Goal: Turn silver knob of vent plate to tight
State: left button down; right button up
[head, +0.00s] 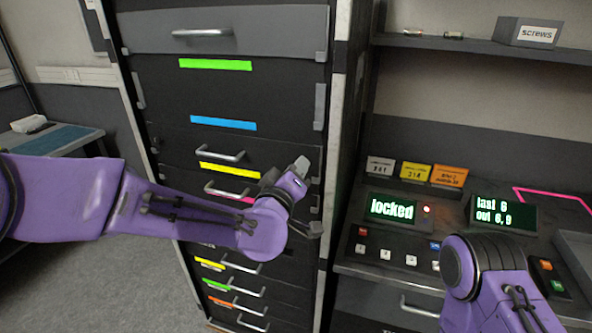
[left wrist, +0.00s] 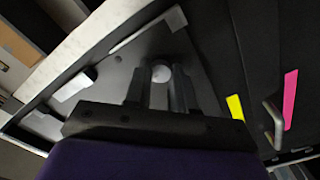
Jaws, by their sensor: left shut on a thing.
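In the left wrist view, a round silver knob (left wrist: 161,74) sits between the two dark fingers of my left gripper (left wrist: 160,88). The fingers are shut on its sides. Behind it is a grey plate (left wrist: 122,68), set in a dark frame. In the head view my left gripper (head: 303,172) is at the right edge of the drawer rack; the knob and plate are hidden there. The knob's turn angle cannot be read. Part of my right arm shows at the lower right of the head view, but its gripper does not show.
The tall drawer rack (head: 245,95) has several handles and coloured strips close to my left arm. At right is a console with a screen reading "locked" (head: 392,209) and another screen (head: 503,213). A shelf above holds a "screws" box (head: 530,33).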

pick_arm(q)
jog(key=shift+f+m, duration=0.15)
jog(key=shift+m, duration=0.25)
jog(key=c, duration=0.9)
grip_release()
jog(key=shift+c, duration=0.2)
jog(key=shift+s, duration=0.15)
jog(key=b+v, duration=0.3)
jog(key=v, duration=0.7)
jog(key=shift+s, duration=0.15)
